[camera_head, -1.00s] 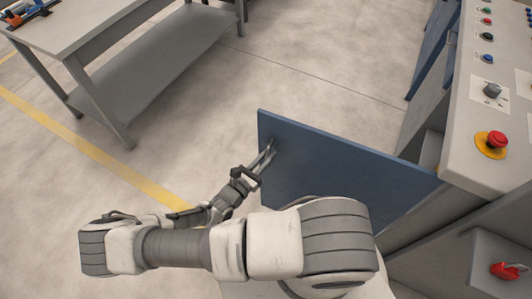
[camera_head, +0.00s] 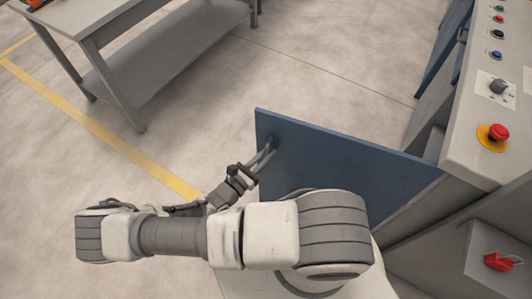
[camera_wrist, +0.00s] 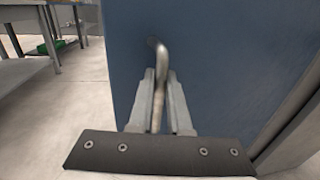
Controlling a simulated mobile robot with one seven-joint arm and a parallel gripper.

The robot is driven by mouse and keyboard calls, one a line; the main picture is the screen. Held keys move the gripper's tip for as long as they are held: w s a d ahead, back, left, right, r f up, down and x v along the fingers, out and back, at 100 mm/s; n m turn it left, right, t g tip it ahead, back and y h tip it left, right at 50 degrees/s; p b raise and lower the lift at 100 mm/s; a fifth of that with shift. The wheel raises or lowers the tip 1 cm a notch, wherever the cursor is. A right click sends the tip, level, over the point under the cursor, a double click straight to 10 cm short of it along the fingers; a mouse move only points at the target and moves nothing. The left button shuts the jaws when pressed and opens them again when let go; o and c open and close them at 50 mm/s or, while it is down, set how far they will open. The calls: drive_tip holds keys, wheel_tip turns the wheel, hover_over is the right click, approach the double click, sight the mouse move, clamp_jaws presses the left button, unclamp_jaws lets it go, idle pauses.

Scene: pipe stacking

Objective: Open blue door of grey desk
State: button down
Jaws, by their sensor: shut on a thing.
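The blue door (camera_head: 340,165) of the grey desk (camera_head: 462,165) stands swung well out from the desk's side in the head view. Its hinge side meets the desk at the right. A curved metal handle (camera_wrist: 161,55) sits near the door's free edge in the wrist view. My gripper (camera_wrist: 160,100) is shut on this handle, with one finger on each side of it. In the head view my gripper (camera_head: 258,165) reaches the door's near face at the upper left. My arm hides the lower part of the door.
A grey workbench (camera_head: 165,50) with a lower shelf stands at the upper left. The desk top carries a red emergency button (camera_head: 493,135) and several small buttons. Another blue door (camera_head: 443,50) stands open farther along the desk. The floor between bench and door is clear.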

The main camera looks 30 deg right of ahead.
drive_tip(key=c, duration=0.9)
unclamp_jaws()
drive_tip(key=shift+o, duration=0.2)
drive_tip(key=shift+a, duration=0.1)
drive_tip(key=v, duration=1.7)
drive_tip(key=shift+a+b, duration=0.15)
drive_tip(key=shift+b, duration=0.25)
